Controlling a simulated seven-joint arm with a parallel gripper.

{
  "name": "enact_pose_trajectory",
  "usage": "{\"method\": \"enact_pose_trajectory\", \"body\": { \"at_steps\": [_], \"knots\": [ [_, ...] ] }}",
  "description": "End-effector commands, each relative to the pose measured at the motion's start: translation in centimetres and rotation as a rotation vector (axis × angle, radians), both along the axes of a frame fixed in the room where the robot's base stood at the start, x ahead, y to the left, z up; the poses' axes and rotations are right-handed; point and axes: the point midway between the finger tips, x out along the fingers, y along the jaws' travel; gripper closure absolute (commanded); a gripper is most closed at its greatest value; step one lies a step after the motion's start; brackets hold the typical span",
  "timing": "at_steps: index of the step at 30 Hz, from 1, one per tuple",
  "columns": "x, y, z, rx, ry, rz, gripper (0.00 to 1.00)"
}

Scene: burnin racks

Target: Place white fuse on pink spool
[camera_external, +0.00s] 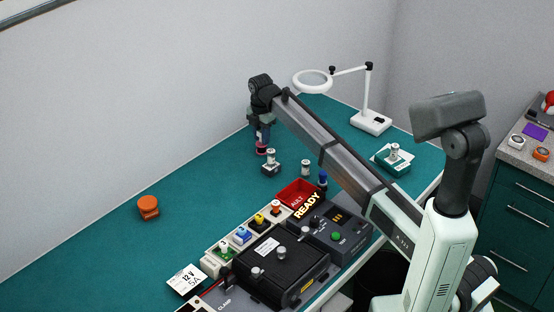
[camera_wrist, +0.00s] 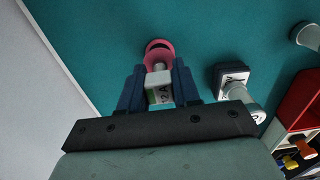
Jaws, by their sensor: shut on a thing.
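My gripper (camera_external: 262,134) points down near the wall side of the bench. The pink spool (camera_wrist: 158,48) stands on the bench directly beyond the fuse's end. In the external view the pink spool (camera_external: 261,151) shows just under the fingertips. The fuse is hidden by the fingers in the external view.
A fuse on a dark base (camera_external: 271,162) stands close to the right of the spool, and another pale fuse (camera_external: 305,168) beyond it. A red bin (camera_external: 297,193), black test unit (camera_external: 281,268), orange spool (camera_external: 148,207) and magnifier lamp (camera_external: 370,120) surround.

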Motion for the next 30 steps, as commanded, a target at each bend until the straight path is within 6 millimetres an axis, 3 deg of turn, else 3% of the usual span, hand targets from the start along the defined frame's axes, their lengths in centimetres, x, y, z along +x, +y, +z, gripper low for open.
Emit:
{"method": "enact_pose_trajectory", "body": {
  "at_steps": [10,11,18,26,30],
  "knots": [
    [0.0,0.0,-0.3,0.0,0.0,0.0,0.98],
    [0.0,0.0,-0.2,0.0,0.0,0.0,0.66],
    [0.0,0.0,-0.2,0.0,0.0,0.0,0.43],
    [0.0,0.0,-0.1,0.0,0.0,0.0,0.43],
    [0.0,0.0,0.9,0.001,-0.001,0.0,0.43]
  ]
}}
